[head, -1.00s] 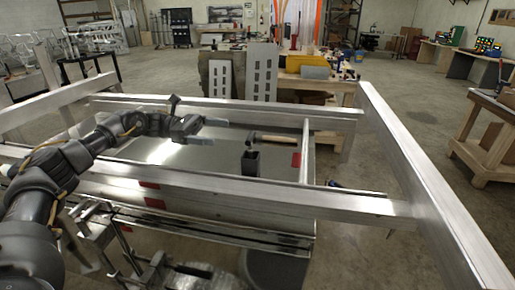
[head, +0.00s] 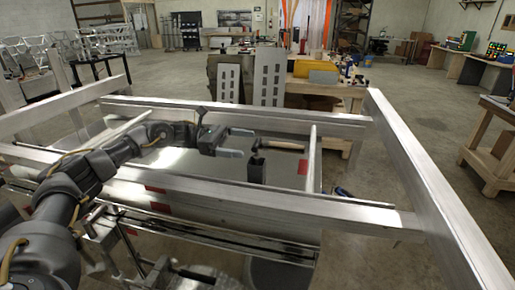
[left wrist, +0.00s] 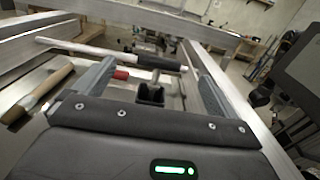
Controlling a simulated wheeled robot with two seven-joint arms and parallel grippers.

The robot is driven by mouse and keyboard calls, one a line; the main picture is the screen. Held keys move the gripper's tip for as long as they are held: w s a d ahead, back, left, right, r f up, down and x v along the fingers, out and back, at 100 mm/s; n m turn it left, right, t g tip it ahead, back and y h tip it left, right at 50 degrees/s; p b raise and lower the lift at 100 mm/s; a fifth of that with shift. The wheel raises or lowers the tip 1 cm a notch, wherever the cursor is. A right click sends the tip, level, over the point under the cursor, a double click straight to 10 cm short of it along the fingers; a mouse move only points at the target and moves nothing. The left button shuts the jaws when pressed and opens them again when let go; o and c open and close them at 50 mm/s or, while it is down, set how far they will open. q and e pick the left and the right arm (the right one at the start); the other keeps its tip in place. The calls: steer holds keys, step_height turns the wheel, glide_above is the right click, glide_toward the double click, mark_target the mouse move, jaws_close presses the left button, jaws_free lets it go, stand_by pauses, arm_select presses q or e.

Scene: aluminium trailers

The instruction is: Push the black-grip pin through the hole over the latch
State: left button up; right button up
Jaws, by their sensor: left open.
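A black grip, taken as the pin's, shows in the left wrist view (left wrist: 155,62) just above and behind a small black upright holder (left wrist: 152,95). In the head view the holder (head: 257,172) stands on the trailer deck, with a dark piece (head: 257,148) at its top. My left gripper (head: 243,143) is open and empty, left of the holder and apart from it. Its fingers (left wrist: 148,62) spread on either side of the holder in the wrist view. Metal fittings (head: 105,228) at the lower left may be the latch; the hole cannot be made out. My right gripper is not in view.
A wooden handle (head: 282,144) lies beyond the holder; one also shows in the wrist view (left wrist: 40,92). Aluminium rails (head: 270,202) frame the deck at front, back and right. A red patch (head: 303,167) lies right of the holder. Workbenches stand farther back.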

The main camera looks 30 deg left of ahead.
mark_target(257, 142)
arm_select(q)
steer(key=p+x, duration=0.4)
steer(key=shift+w+d+r, duration=0.2)
steer(key=shift+d, duration=0.15)
steer(key=shift+d+f, duration=0.1)
steer(key=shift+d, duration=0.1)
steer(key=shift+a+f, duration=0.1)
steer(key=shift+c, duration=0.6)
steer(key=c, duration=1)
